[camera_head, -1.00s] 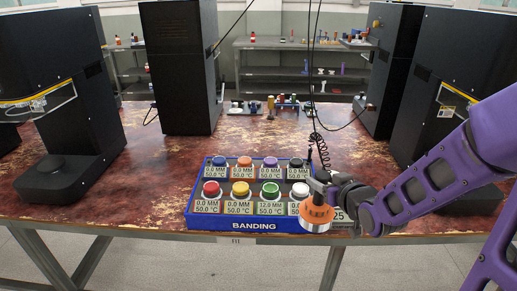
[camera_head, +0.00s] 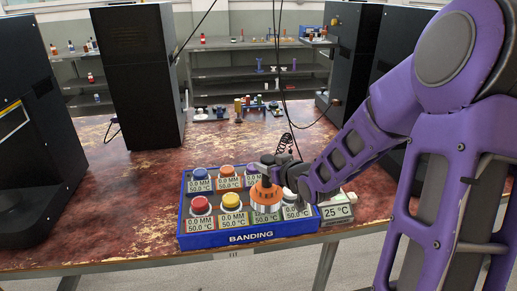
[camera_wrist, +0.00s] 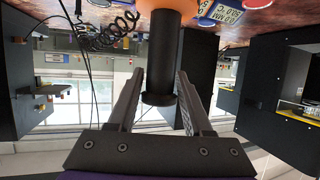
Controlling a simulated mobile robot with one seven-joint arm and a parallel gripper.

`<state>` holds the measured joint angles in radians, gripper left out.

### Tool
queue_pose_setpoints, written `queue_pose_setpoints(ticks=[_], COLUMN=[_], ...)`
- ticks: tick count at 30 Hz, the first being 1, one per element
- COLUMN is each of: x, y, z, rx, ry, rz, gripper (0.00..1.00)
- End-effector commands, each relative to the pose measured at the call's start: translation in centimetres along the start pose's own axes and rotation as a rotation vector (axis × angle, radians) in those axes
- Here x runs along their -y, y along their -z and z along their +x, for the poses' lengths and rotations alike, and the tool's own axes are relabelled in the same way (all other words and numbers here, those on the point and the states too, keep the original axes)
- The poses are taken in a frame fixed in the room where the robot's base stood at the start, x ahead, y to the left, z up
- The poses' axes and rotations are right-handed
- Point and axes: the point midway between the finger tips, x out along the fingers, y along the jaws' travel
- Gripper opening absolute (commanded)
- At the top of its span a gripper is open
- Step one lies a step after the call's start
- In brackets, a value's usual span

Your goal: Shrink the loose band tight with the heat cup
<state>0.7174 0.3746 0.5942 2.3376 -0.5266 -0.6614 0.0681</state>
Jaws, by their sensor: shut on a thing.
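The heat cup (camera_head: 266,195), an orange cup with a pale lower rim, is held upright in my gripper (camera_head: 268,166). In the wrist view my gripper (camera_wrist: 161,78) is shut on its black handle (camera_wrist: 158,55), with the orange body (camera_wrist: 158,5) beyond. The cup overlaps the third place of the front row in the blue BANDING tray (camera_head: 250,237). The green-capped jar there, labelled 12.0 MM a second ago, is now hidden with its band. I cannot tell whether the cup touches it or hovers.
Red (camera_head: 200,205), yellow (camera_head: 231,201), blue (camera_head: 201,174) and orange (camera_head: 228,172) capped jars stand close by, several labelled 0.0 MM. A 25 °C display (camera_head: 338,212) sits at the tray's right. A coiled cord (camera_head: 285,143) hangs behind. The table left of the tray is bare.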

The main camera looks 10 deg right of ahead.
Motion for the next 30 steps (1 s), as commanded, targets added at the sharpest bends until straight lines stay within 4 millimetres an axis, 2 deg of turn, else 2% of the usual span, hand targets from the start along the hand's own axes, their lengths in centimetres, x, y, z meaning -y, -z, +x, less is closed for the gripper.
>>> queue_pose_setpoints(ticks=[1,3,9,23,30], x=[-0.1,-0.4,-1.0,-1.2,-1.2], y=[1.0,1.6,2.4,-0.9,-1.0], z=[0.9,2.2,4.3,5.9,5.9], rx=[-0.001,0.001,0.007,0.006,0.006], ry=[0.0,-0.005,-0.018,-0.02,-0.021], rz=[0.0,0.0,-0.004,-0.005,-0.005], gripper=[0.0,0.0,0.0,0.0,0.0])
